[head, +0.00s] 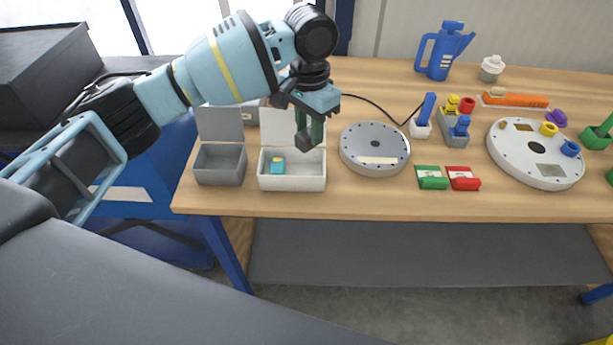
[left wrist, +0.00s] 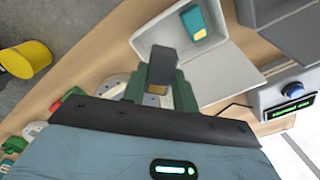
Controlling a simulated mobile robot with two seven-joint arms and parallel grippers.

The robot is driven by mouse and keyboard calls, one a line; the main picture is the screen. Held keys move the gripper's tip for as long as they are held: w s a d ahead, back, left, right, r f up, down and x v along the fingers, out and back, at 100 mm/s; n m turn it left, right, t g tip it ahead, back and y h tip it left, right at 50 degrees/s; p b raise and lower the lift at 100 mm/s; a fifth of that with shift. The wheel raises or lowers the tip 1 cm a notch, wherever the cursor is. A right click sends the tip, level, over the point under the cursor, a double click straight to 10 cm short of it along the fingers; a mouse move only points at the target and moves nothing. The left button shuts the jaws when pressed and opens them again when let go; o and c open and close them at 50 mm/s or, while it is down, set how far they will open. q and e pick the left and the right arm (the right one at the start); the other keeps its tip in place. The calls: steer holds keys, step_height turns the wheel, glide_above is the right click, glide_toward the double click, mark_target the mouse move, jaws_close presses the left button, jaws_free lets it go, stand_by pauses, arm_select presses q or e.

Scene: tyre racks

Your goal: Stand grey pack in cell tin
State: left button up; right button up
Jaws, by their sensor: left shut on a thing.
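My left gripper (head: 309,130) is shut on a dark grey pack (head: 304,143), held between its green fingers. In the left wrist view the grey pack (left wrist: 162,66) sticks out past the fingertips, with a yellowish patch near its held end. The white tin (head: 291,184) stands open on the table with its lid raised at the back. A teal and yellow pack (head: 277,166) is inside it, left of the middle. The grey pack appears above the tin's right part, apart from its floor. A grey open tin (head: 220,172) stands to the left. My right gripper is out of view.
A round grey disc (head: 374,149) stands close to the white tin's right. Green (head: 432,183) and red (head: 464,184) blocks lie near the front edge. A device with green lights (left wrist: 288,103) sits behind the tins.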

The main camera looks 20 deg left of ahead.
arm_select(q)
steer(key=shift+a+f+b, duration=0.1)
steer(key=shift+f+b, duration=0.25)
steer(key=shift+f, duration=4.65)
steer(key=o, duration=0.8)
steer(key=shift+f, duration=0.15)
steer(key=shift+c, duration=0.2)
step_height(320, 180, up, 12)
steer(key=shift+r+p, duration=0.15)
steer(key=shift+p, duration=0.3)
